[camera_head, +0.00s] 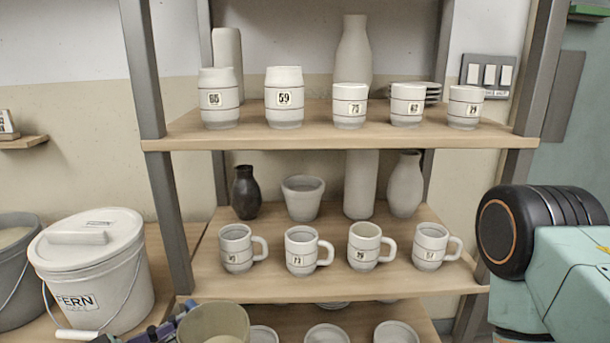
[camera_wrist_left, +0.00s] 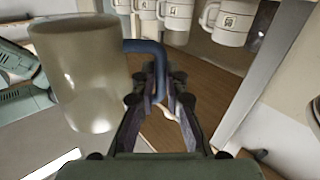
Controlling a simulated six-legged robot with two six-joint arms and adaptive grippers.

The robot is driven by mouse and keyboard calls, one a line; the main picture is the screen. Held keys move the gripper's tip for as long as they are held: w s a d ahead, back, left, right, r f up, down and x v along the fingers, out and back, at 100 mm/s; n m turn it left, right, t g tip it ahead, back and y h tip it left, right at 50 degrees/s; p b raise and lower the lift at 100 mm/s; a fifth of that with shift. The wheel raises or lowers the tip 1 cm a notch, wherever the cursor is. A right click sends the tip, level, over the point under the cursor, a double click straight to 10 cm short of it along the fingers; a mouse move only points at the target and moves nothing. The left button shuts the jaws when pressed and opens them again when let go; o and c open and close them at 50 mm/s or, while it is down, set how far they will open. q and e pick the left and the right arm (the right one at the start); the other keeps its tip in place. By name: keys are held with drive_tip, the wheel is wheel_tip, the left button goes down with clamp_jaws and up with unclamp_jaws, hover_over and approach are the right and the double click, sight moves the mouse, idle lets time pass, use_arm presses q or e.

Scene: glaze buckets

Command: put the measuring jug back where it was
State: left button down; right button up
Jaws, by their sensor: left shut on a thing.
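The measuring jug (camera_head: 213,325) is a translucent, cloudy beige vessel at the bottom edge of the head view, in front of the shelf unit. In the left wrist view the jug (camera_wrist_left: 78,80) fills the upper left, with its blue handle (camera_wrist_left: 152,47) on the right side. My left gripper (camera_wrist_left: 163,85) is shut on that handle. In the head view my left gripper (camera_head: 168,330) shows only partly, at the jug's left. The jug's base is out of the head view. My right gripper is not in view.
Several mugs stand on the middle shelf (camera_head: 330,281), with several numbered cups on the top shelf (camera_head: 350,131) and bowls (camera_head: 327,334) below. A lidded white FERN bucket (camera_head: 105,275) and a grey bucket (camera_head: 12,285) stand left. A shelf post (camera_head: 168,215) rises behind my left gripper.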

use_arm(q)
drive_tip(key=shift+s+d+f+n+t+y, duration=0.25)
drive_tip(key=shift+f+n+t+y, duration=0.15)
drive_tip(key=shift+n+t+y, duration=0.25)
drive_tip(key=shift+s+d+f+n+t+y, duration=0.15)
drive_tip(key=shift+s+f+n+t+y, duration=0.25)
drive_tip(key=shift+y, duration=0.35)
drive_tip(key=shift+s+d+f+n+t+y, duration=0.2)
drive_tip(key=shift+f+n+t+y, duration=0.3)
drive_tip(key=shift+n+y, duration=0.2)
drive_tip(key=shift+r, duration=0.1)
drive_tip(key=shift+a, duration=0.1)
